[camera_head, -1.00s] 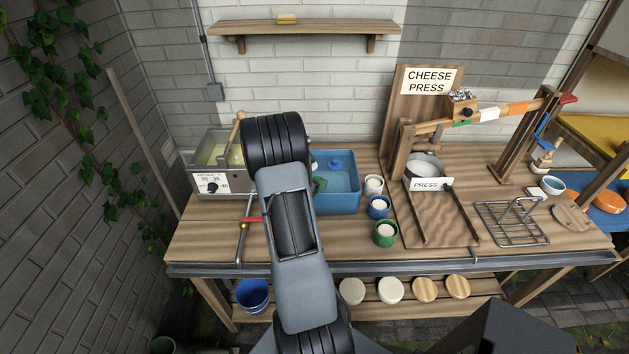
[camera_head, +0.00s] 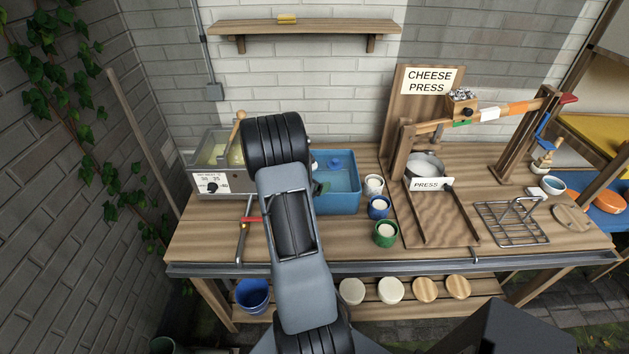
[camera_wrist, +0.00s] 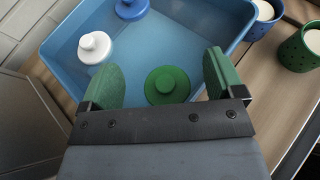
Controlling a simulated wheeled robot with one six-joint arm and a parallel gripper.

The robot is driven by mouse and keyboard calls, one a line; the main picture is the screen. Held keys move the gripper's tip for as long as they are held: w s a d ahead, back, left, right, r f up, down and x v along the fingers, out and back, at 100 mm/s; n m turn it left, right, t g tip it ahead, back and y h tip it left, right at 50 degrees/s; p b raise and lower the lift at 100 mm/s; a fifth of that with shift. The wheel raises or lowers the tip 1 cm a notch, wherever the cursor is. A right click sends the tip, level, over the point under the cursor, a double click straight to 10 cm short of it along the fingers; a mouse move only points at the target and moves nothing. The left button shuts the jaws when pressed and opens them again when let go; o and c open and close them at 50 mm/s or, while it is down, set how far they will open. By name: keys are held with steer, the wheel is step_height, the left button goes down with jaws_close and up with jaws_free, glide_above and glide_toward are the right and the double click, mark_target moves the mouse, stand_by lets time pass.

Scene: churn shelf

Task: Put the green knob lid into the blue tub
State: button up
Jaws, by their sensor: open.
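The blue tub (camera_head: 338,200) stands on the bench, partly hidden behind my arm in the head view. Its interior (camera_wrist: 160,30) fills much of the wrist view. The green knob lid (camera_wrist: 167,86) appears knob up inside the tub, near the wall closest to my wrist. My gripper (camera_wrist: 163,60) is open, with one green finger pad on each side of the lid and a visible gap to both. Whether the lid rests flat on the tub floor is hard to tell. In the head view only a bit of green shows beside my arm.
A white knob lid (camera_wrist: 95,47) and a blue knob lid (camera_wrist: 131,8) are also in the tub. A white cup (camera_head: 373,186), a blue cup (camera_head: 378,208) and a green cup (camera_head: 385,234) stand right of it. A vat (camera_head: 216,165) stands left; the cheese press (camera_head: 428,165) is further right.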

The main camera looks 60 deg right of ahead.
steer(key=s+a+r+m+t+y, duration=0.1)
steer(key=a+r+m+y, duration=0.3)
steer(key=a, duration=0.9)
steer(key=s+a+r+m+t+y+b, duration=0.1)
steer(key=a+r+m+t+y, duration=0.2)
steer(key=a, duration=1.1)
steer(key=s+a+r+m+t+y, duration=0.2)
steer(key=a+r+m+y, duration=0.4)
steer(key=a, duration=0.8)
step_height(320, 180, up, 4)
steer(key=m, duration=0.3)
steer(key=shift+a+f+t, duration=0.15)
steer(key=shift+f+t, duration=0.05)
steer(key=shift+t, duration=0.1)
